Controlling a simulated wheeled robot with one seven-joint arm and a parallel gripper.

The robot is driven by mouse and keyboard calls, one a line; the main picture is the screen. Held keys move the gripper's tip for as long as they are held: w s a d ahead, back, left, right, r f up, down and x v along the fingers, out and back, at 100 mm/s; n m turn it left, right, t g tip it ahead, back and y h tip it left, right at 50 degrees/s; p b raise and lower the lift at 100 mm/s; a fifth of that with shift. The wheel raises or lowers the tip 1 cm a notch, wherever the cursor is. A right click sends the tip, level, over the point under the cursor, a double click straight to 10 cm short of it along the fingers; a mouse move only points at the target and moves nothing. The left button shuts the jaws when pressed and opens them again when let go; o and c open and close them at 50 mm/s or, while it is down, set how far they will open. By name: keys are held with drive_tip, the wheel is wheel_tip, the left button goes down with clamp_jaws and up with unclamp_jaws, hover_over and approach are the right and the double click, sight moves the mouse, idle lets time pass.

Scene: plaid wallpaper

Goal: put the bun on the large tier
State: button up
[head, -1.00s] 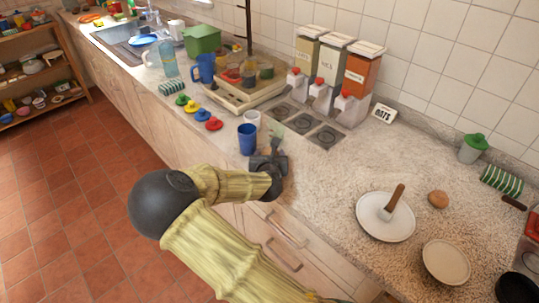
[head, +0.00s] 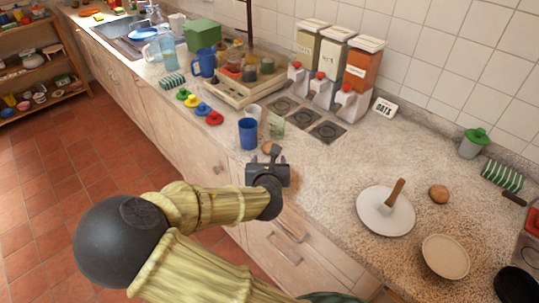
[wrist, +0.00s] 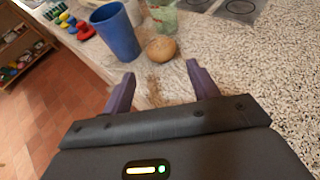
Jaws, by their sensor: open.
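A round brown bun (wrist: 161,49) lies on the counter just beyond my open fingertips in the wrist view. It is partly hidden behind my gripper (head: 268,158) in the head view, where a bit of the bun (head: 267,146) shows. My gripper (wrist: 160,75) is empty, with its purple fingers spread short of the bun. A large white round plate (head: 372,222) lies to the right, with a wooden-handled piece standing on it. A smaller cream round plate (head: 446,258) lies nearer the front. I cannot tell for certain which is the large tier.
A blue cup (wrist: 118,35) stands close left of the bun, and a greenish clear glass (wrist: 163,17) stands behind it. Another brown round item (head: 438,194) lies right of the white plate. Dispensers (head: 338,75) line the wall. The counter between bun and plate is clear.

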drive_tip(key=shift+v, duration=1.1)
